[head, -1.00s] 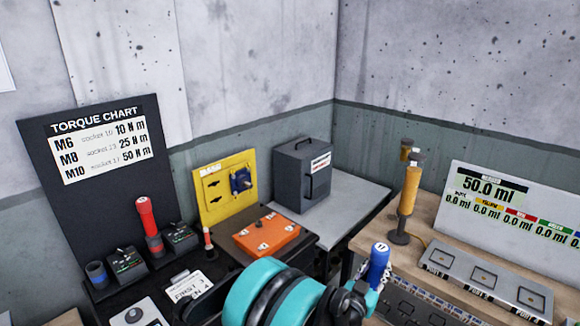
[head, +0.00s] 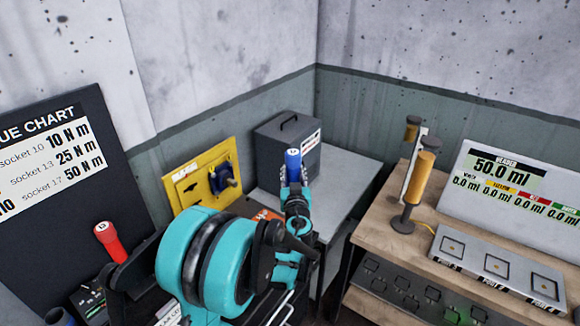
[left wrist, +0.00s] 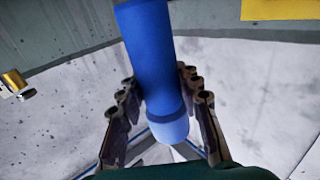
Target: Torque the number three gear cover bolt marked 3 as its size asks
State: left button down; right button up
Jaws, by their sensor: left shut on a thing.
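My left gripper (head: 296,184) is shut on a blue-handled tool (head: 293,162), held upright in front of the grey box. In the left wrist view, the fingers (left wrist: 158,100) stand on both sides of the blue handle (left wrist: 155,50). The tool's lower end is hidden in the head view. The orange gear cover (head: 265,214) is almost wholly hidden behind my left arm, so its bolts and numbers do not show. The torque chart (head: 48,150) at left is cut off; it reads socket 10, 10 N m; socket 13, 25 N m; socket 17, 50 N m. My right gripper is out of view.
A red tool (head: 110,243) marked 13 stands at lower left. A yellow panel (head: 178,183) with a blue part stands behind my arm. The grey box (head: 305,135) sits on a grey table (head: 345,170). A wooden bench (head: 395,232) at right holds a yellow cylinder stand (head: 420,180) and a display (head: 510,185).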

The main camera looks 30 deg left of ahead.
pick_arm(q)
jog(key=shift+a+r, duration=0.25)
jog(key=shift+a, duration=0.15)
jog(key=shift+a+y, duration=0.2)
jog(key=shift+y, duration=0.1)
jog(key=shift+d, duration=0.1)
jog(key=shift+s, duration=0.1)
notch_tip(320, 180, down, 7)
jog(key=b, duration=0.6)
jog(key=shift+r, duration=0.35)
